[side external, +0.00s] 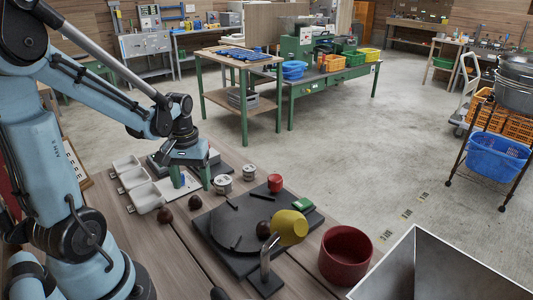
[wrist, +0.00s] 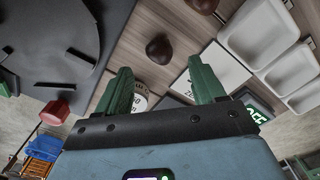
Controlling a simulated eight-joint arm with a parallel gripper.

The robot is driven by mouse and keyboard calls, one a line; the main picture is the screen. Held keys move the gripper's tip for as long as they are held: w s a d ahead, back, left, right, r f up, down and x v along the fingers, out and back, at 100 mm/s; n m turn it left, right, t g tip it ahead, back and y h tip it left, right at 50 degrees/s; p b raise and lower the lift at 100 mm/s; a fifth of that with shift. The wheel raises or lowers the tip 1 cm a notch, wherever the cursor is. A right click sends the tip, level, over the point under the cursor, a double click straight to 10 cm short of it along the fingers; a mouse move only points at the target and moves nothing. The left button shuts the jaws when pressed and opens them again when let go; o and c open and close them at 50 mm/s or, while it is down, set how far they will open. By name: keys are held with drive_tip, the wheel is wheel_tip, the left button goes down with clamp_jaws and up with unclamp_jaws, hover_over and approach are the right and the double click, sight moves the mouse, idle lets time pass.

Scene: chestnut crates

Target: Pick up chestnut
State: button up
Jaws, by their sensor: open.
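Dark brown chestnuts lie on the wooden table: one near the black board (side external: 195,202), one beside the white trays (side external: 165,215). Another chestnut (side external: 263,229) lies on the board, and a dark round one (side external: 219,293) is at the bottom edge. My gripper (side external: 191,180) is over the table behind the first two, its green fingers pointing down, apart and empty. In the wrist view, one chestnut (wrist: 159,48) lies beyond the gap between the open fingers (wrist: 158,75). A second chestnut (wrist: 204,4) is cut off by the top edge.
White trays (side external: 133,180) stand left of my gripper; two white tins (side external: 222,184) stand to its right. The black board (side external: 226,222) carries raised bars.

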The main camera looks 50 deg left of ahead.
sight(194, 197)
drive_tip(key=shift+f, duration=2.65)
drive_tip(key=c, duration=1.1)
